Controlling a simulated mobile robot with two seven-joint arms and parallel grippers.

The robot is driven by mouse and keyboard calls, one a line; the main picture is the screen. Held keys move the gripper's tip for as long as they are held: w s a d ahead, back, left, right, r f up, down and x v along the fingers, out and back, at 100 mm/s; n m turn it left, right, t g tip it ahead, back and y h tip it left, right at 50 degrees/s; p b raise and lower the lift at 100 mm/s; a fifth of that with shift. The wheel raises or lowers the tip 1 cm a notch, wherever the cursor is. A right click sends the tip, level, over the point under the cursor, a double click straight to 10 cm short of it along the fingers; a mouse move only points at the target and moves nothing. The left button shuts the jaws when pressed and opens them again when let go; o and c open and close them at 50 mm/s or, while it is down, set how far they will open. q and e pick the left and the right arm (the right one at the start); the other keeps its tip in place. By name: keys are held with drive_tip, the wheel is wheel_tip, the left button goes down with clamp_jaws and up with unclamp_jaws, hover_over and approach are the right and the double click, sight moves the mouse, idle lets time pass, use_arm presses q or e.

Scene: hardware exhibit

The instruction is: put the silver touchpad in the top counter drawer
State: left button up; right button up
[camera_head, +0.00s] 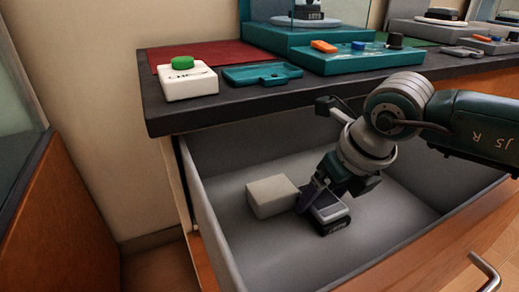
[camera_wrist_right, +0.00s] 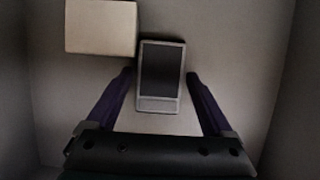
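The open counter drawer (camera_head: 280,243) has grey inner walls and floor, and a wood front with a metal handle. The silver touchpad (camera_wrist_right: 160,104), a small slab with a dark face and silver edge, appears to lie on the drawer floor; it also shows in the head view (camera_head: 333,220), partly covered by my gripper. My right gripper (camera_wrist_right: 159,82) reaches down into the drawer. Its purple fingers stand apart on either side of the touchpad, with a small gap visible at each side in the wrist view. My left gripper is not in view.
A pale box (camera_head: 271,196) lies in the drawer just left of the touchpad. The dark countertop (camera_head: 240,103) overhangs the drawer's back. It carries a white block with a green button (camera_head: 187,77), a teal tray (camera_head: 262,74) and a teal panel (camera_head: 355,57).

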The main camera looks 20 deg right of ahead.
drive_tip(key=shift+o, duration=0.8)
drive_tip(key=shift+r, duration=0.1)
drive_tip(key=shift+r, duration=0.25)
drive_tip(key=p+v, duration=0.5)
drive_tip(key=v, duration=0.6)
drive_tip(key=shift+s+r+p, duration=0.15)
drive_tip(key=shift+r+p, duration=0.1)
drive_tip(key=shift+p, duration=0.1)
